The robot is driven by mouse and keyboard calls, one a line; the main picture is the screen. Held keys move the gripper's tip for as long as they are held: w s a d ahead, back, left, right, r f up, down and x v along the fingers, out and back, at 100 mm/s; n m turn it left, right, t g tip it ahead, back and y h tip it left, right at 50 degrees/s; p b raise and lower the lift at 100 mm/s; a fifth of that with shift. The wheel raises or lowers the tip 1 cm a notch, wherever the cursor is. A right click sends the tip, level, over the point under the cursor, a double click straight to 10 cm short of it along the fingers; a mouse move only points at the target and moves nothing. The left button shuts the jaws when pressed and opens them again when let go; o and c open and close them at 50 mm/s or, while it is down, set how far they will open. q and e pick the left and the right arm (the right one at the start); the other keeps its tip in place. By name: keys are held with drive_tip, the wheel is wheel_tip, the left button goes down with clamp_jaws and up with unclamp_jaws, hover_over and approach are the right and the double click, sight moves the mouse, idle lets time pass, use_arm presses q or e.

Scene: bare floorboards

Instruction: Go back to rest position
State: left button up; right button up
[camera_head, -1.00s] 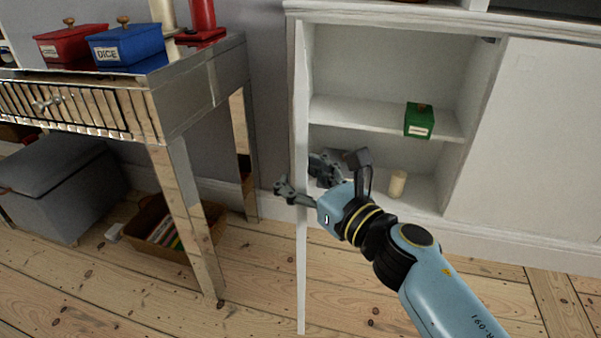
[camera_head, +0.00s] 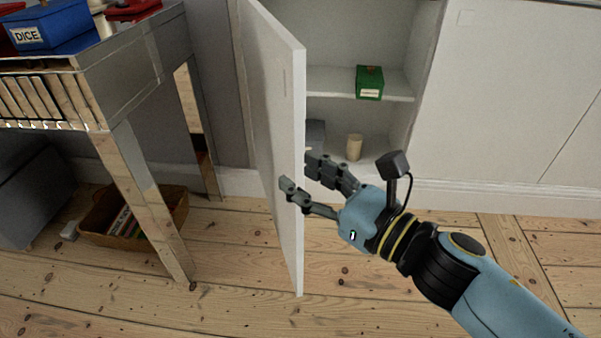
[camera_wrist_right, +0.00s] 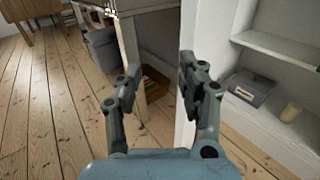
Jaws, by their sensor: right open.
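The white cabinet door (camera_head: 275,150) stands partly open, swung out towards me, and it also shows in the right wrist view (camera_wrist_right: 212,22). My right gripper (camera_head: 297,174) is open at the door's free edge. In the head view one finger overlaps the door's near face and the other finger shows on the cabinet side. In the right wrist view the open fingers (camera_wrist_right: 155,85) show with nothing held between them, and the right finger overlaps the door. I cannot tell whether a finger touches the door. My left gripper is not in view.
Inside the cabinet, a green box (camera_head: 369,82) sits on the shelf (camera_head: 335,80). A beige cylinder (camera_head: 354,147) and a grey box (camera_wrist_right: 250,87) stand below. A mirrored table (camera_head: 140,80) with a blue DICE box (camera_head: 52,32) is at left. Floorboards (camera_head: 350,300) are clear in front.

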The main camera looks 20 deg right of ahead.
drive_tip(key=s+d+f+m+g+h+p, duration=0.3)
drive_tip(key=s+d+f+m+g+p, duration=0.15)
drive_tip(key=s+f+m, duration=0.5)
drive_tip(key=s+d+f+m+g+h+p, duration=0.3)
drive_tip(key=s+d+f+m+p, duration=0.3)
drive_tip(key=f+m, duration=0.7)
use_arm(q)
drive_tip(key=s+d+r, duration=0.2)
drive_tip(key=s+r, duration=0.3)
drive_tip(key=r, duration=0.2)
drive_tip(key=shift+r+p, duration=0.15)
drive_tip(key=shift+p, duration=0.25)
use_arm(e)
drive_tip(key=s+d+f+m+g+h, duration=0.1)
drive_tip(key=s+f+m+g, duration=0.3)
drive_tip(key=s+m, duration=0.5)
drive_tip(key=s+d+f+m+g, duration=0.2)
drive_tip(key=s+f+m+g, duration=0.2)
drive_tip(key=s, duration=1.4)
wheel_tip(320, 180, down, 4)
drive_tip(key=m, duration=0.4)
drive_tip(key=shift+d+r+m+g+h, duration=0.25)
drive_tip(key=shift+m+g+h, duration=0.1)
drive_tip(key=shift+h, duration=0.05)
